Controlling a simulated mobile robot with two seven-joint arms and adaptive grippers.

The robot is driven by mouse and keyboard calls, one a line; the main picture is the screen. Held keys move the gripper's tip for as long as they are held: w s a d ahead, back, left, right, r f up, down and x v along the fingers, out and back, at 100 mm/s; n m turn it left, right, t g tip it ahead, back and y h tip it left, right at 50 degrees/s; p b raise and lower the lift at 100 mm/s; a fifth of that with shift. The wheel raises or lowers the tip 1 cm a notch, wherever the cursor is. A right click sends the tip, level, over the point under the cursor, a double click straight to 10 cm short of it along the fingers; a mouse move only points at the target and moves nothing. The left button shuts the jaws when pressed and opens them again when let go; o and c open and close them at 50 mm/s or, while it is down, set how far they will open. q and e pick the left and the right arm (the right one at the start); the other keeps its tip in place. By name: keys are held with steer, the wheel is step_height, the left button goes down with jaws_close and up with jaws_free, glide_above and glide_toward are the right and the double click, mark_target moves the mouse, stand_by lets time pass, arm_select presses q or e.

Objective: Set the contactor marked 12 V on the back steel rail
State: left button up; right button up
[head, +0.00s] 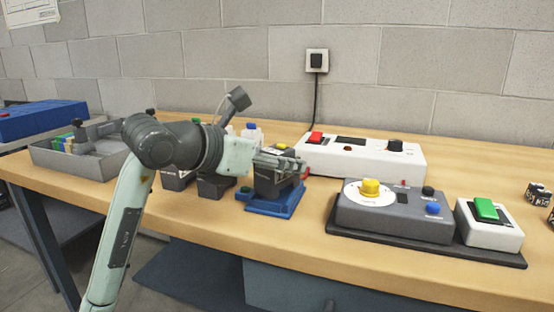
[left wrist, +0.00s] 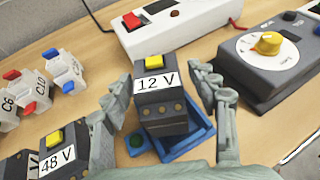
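The contactor marked 12 V (left wrist: 158,95) is a dark grey block with a yellow top button. It stands upright in or just over a blue tray (left wrist: 203,138), which also shows in the head view (head: 262,207); I cannot tell whether it rests there. My left gripper (head: 288,165) has one finger on each side of it, with narrow gaps visible in the left wrist view, so it looks open around the block. In the head view the gripper partly hides the contactor (head: 270,182). My right gripper is not in view. I cannot make out a steel rail.
A contactor marked 48 V (left wrist: 55,160) and white modules (left wrist: 65,75) stand left of the gripper. A white power strip (head: 365,160) lies behind. A grey dial unit (head: 390,222) and a green-switch box (head: 490,235) stand right. A grey tray (head: 60,160) is far left.

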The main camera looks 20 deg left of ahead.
arm_select(q)
steer(key=shift+r, duration=0.1)
steer(key=shift+r+p, duration=0.25)
steer(key=shift+p, duration=0.15)
steer(key=shift+r+p, duration=0.3)
steer(key=shift+r, duration=0.05)
steer(key=b+v, duration=0.3)
steer(key=v, duration=0.8)
steer(key=shift+s+a+b, duration=0.25)
steer(key=shift+s+b, duration=0.15)
steer(key=shift+s, duration=0.05)
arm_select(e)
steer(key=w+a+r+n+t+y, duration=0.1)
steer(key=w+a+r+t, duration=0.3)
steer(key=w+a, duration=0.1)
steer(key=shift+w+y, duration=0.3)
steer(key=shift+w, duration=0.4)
arm_select(q)
steer(key=shift+f, duration=0.15)
